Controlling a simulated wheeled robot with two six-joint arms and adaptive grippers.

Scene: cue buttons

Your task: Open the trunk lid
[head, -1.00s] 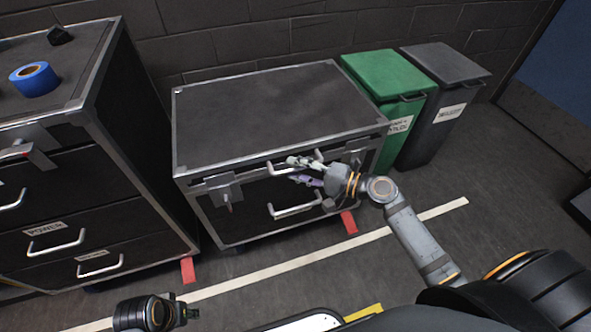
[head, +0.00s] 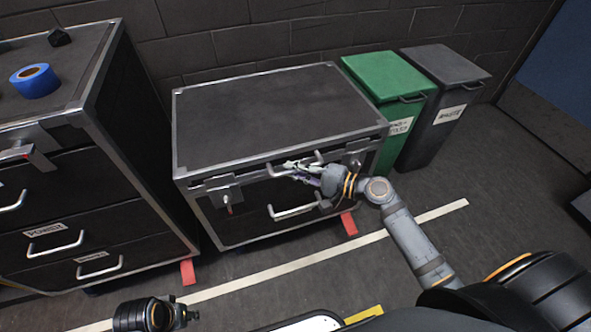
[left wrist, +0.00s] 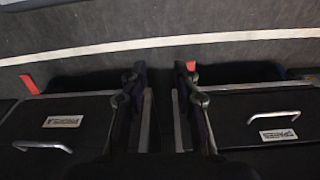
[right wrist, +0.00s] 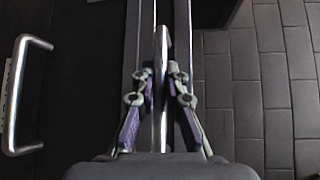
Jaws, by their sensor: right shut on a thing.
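The trunk is a black case with metal edges, and its flat lid (head: 270,115) fills the top. A thin dark gap shows under the lid's front edge, so the lid looks slightly raised at the front. My right gripper (head: 296,165) is shut on the lid's metal handle (head: 275,170) at the front. In the right wrist view the handle bar (right wrist: 160,80) runs between the fingers (right wrist: 160,95). My left gripper (head: 190,314) is low at the bottom left, open and empty, away from the trunk.
A tall black drawer cabinet (head: 110,170) with a blue tape roll (head: 35,80) on top stands to the left. A green bin (head: 388,75) and a grey bin (head: 446,68) stand close at the right. A brick wall is behind; the floor in front is open.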

